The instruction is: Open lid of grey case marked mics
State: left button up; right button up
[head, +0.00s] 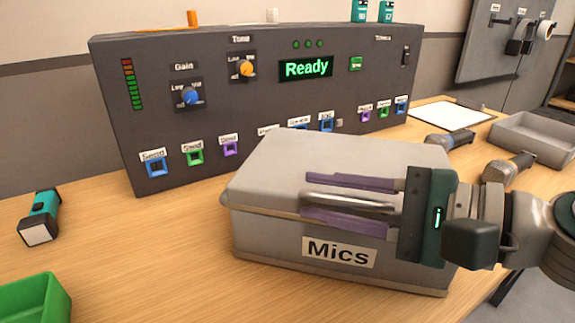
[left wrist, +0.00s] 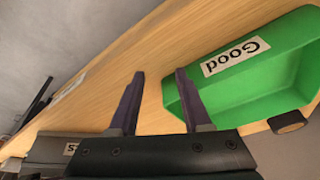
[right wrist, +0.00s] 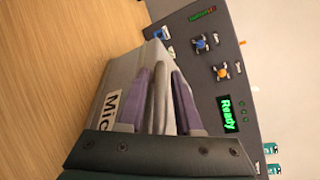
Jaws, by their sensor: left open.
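The grey case (head: 265,245) marked "Mics" sits closed on the wooden table in front of the control console; its label (head: 339,252) faces front. Its front edge and label partly show in the right wrist view (right wrist: 113,100). A silver bar handle (head: 335,199) is at the lid's front. My right gripper (head: 305,198) has its purple fingers on either side of this handle; whether they press on it is unclear. It covers the case's right front. My left gripper (left wrist: 159,72) is open and empty, beside the green bin marked "Good" (left wrist: 240,80).
The dark console (head: 215,100) with a lit "Ready" display stands close behind the case. A teal flashlight (head: 40,217) and the green bin (head: 35,300) are at left. A grey tray (head: 535,135) is at right.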

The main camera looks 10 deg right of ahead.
jog(key=c, duration=0.4)
grip_shut()
jog(key=shift+r, duration=0.15)
dwell(0.5)
